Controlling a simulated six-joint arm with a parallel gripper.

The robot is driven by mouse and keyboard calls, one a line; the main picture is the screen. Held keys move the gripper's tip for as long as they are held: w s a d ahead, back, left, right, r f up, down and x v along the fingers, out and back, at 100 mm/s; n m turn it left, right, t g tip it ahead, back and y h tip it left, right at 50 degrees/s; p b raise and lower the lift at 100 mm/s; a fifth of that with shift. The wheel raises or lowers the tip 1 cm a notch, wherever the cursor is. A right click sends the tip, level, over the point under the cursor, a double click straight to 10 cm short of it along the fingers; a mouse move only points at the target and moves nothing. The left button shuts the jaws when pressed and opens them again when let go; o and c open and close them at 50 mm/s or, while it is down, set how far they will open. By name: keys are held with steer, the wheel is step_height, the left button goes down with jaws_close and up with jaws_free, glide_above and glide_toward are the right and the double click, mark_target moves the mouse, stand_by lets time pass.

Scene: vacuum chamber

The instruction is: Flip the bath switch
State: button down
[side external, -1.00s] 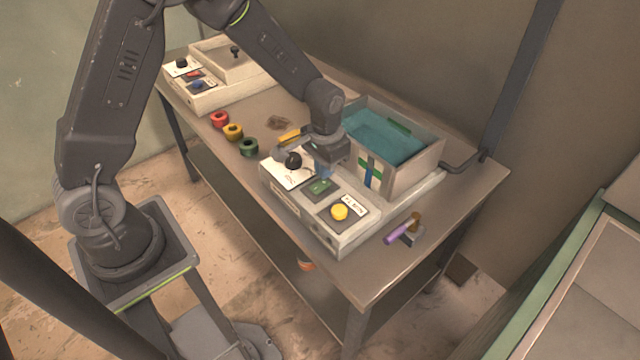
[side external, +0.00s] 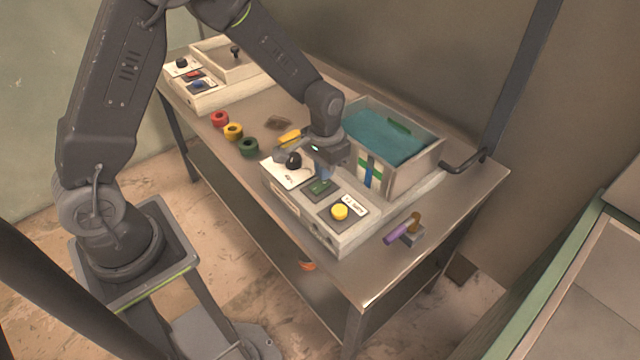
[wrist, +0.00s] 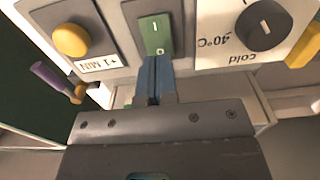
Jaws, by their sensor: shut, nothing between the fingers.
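The bath unit (side external: 349,235) is a cream box on the table, with a teal-filled bath (side external: 383,132) at its back. Its front panel carries a green rocker switch (side external: 320,186), which shows in the wrist view (wrist: 154,36) with an I mark and an O mark. My gripper (wrist: 157,62) is shut and empty, its blue-grey fingertips at the O end of the switch; I cannot tell whether they touch it. In the side view my gripper (side external: 322,176) points down over the panel just beside the switch.
A yellow button (side external: 339,212) and a black temperature knob (side external: 293,160) flank the switch. A purple-handled tool (side external: 397,233) lies at the right. Red, yellow and green rings (side external: 233,132) lie at the left, and a second cream unit (side external: 212,88) stands behind them.

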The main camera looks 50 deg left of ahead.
mark_target(324, 183)
steer(key=shift+f, duration=1.1)
stand_by(0.5)
steer(key=shift+r, duration=3.55)
steer(key=shift+r, duration=0.3)
steer(key=s+r+t, duration=0.3)
steer(key=s+r, duration=0.4)
steer(key=r, duration=0.5)
steer(key=s+r+t, duration=0.1)
steer(key=s+r, duration=0.1)
steer(key=s, duration=0.4)
steer(key=s+r+t, duration=0.1)
steer(key=s+r, duration=0.2)
steer(key=s, duration=0.4)
steer(key=shift+a+r+t, duration=0.3)
